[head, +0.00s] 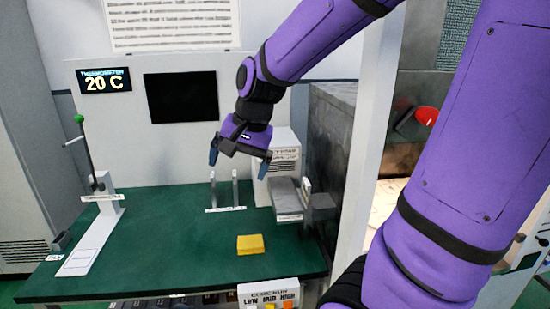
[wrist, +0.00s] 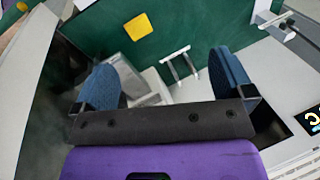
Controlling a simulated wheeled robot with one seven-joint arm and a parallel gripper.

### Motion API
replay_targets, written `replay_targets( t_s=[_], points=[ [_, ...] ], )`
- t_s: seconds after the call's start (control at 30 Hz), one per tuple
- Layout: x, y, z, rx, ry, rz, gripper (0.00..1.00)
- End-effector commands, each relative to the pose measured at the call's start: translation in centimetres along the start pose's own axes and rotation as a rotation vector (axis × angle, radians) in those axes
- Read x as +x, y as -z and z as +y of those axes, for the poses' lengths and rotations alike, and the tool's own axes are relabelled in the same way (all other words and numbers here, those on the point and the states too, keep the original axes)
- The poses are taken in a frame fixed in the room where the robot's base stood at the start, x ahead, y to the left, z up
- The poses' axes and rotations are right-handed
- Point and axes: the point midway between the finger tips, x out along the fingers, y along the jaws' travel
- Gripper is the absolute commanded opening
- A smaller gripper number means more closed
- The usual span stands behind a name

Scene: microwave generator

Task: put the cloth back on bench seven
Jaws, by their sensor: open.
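The cloth is a folded yellow square (head: 250,244) lying flat on the green bench top (head: 180,240), near its front middle. It also shows in the wrist view (wrist: 138,27), at the top left of centre. My gripper (head: 240,160) is open and empty, held in the air above the back of the bench. In the wrist view its two blue fingers are spread wide (wrist: 165,85), with nothing between them. The cloth is well below and in front of the gripper, apart from it. No number seven is readable on the bench.
A grey metal upright stand (head: 224,195) is behind the cloth. A white lever fixture with a green knob (head: 95,220) stands at left. A grey box device (head: 287,200) sits at right by a dark cabinet. A labelled button panel (head: 268,295) is at the front edge. Green surface left of the cloth is clear.

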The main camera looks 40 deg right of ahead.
Motion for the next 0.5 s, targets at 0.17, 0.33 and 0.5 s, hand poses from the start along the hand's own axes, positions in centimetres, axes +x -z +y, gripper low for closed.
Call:
replay_targets(
  t_s=[0.17,0.33,0.5],
  points=[
    [-4.1,-3.8,1.4,-0.283,0.015,0.069,0.99],
    [-7.0,-7.1,3.2,-0.538,-0.005,0.147,0.99],
    [-8.6,-9.4,4.8,-0.725,-0.043,0.210,0.99]
  ],
)
